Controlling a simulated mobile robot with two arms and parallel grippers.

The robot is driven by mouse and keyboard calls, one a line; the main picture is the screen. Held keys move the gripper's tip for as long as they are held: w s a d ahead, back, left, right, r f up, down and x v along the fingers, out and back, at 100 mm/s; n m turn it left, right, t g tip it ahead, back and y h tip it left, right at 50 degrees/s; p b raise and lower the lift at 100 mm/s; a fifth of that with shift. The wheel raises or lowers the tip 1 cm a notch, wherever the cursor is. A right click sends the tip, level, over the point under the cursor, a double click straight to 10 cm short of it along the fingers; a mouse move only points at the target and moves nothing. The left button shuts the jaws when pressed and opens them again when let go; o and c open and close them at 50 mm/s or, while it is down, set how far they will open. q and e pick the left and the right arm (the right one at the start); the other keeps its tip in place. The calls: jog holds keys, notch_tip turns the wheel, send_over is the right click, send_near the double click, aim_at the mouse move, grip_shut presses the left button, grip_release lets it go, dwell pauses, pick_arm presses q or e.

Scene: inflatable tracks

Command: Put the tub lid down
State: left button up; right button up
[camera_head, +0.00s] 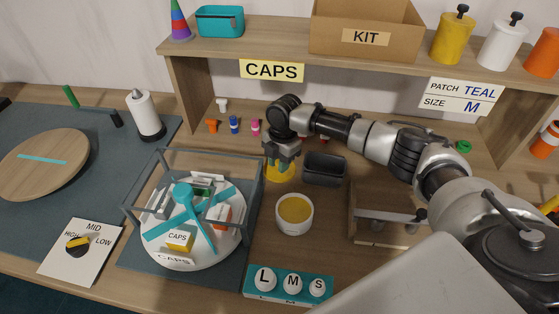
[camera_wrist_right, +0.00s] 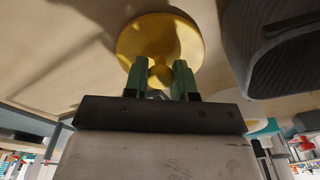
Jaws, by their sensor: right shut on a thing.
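The tub lid (camera_head: 281,174) is a yellow disc with a small knob, and it also shows in the right wrist view (camera_wrist_right: 150,35). My right gripper (camera_head: 283,160) points down over it, with its green fingers (camera_wrist_right: 160,78) shut on the knob. The lid is at or just above the wooden table; I cannot tell if it touches. A white round tub (camera_head: 309,214) with yellow contents stands in front of the lid, open at the top. My left gripper is not in view.
A dark open bin (camera_head: 325,168) stands close to the right of the lid; it looms in the wrist view (camera_wrist_right: 275,50). Small coloured caps (camera_head: 234,125) stand behind to the left. A clear-walled case (camera_head: 160,160) with a white turntable is at left. A wooden stand (camera_head: 382,215) is at right.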

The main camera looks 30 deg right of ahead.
jog(key=shift+f, duration=0.1)
jog(key=o, duration=0.9)
jog(key=r, duration=0.5)
jog(key=r+b, duration=0.1)
jog(key=r, duration=0.1)
jog(key=shift+w+d+r, duration=0.15)
jog(key=shift+d+r, duration=0.25)
jog(key=shift+f, duration=0.1)
